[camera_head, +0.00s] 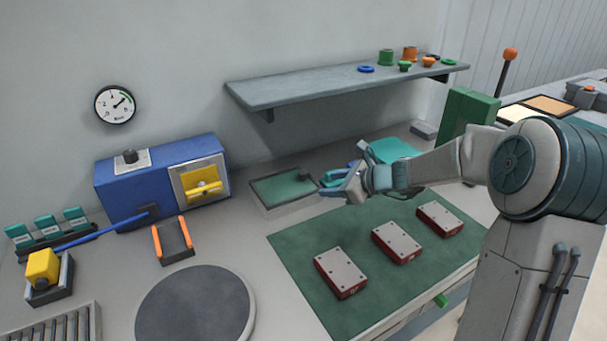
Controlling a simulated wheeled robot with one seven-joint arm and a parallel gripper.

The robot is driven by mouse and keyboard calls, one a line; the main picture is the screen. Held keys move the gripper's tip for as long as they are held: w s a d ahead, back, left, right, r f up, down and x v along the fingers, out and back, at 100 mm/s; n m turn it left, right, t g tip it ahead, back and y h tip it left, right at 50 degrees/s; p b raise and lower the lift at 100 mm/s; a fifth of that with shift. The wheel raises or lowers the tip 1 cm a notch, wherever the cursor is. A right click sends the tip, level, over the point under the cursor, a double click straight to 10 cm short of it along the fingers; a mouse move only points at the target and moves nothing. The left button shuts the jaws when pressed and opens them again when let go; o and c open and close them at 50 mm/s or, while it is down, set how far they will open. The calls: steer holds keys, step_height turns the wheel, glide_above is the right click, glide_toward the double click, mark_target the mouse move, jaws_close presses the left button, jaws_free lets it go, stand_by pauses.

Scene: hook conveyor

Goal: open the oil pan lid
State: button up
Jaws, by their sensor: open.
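A shallow light-grey pan (287,208) stands on the bench left of my gripper, apparently the oil pan. A flat green panel (280,187), which looks like its lid, lies level across its top. A small dark knob (304,174) is at the panel's right side. My gripper (328,184) is open and empty, just right of the knob, with its fingers pointing left toward it. I cannot tell whether a finger touches the knob or the pan's right edge.
A green mat (300,255) with three red-and-grey blocks (341,272) lies in front. A teal panel (393,150) is behind my arm. A blue box (120,190) stands left, and a shelf (340,85) hangs above. A dark round plate (195,308) is at front left.

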mark_target(307, 174)
steer(key=w+a+f+m, duration=0.1)
steer(key=w+a+f, duration=0.1)
steer(key=w+a, duration=0.1)
steer(key=w+a+f+m+t+p, duration=0.1)
steer(key=w+a+f, duration=0.1)
steer(key=w, duration=0.3)
steer(key=w+a+f+m, duration=0.1)
steer(key=w+a+f, duration=0.1)
steer(key=w+a, duration=0.1)
steer(key=shift+w+a+m+t, duration=0.3)
steer(key=shift+w+a+m, duration=0.1)
steer(key=shift+w, duration=0.15)
steer(key=shift+y, duration=0.3)
jaws_close()
steer(key=shift+d, duration=0.1)
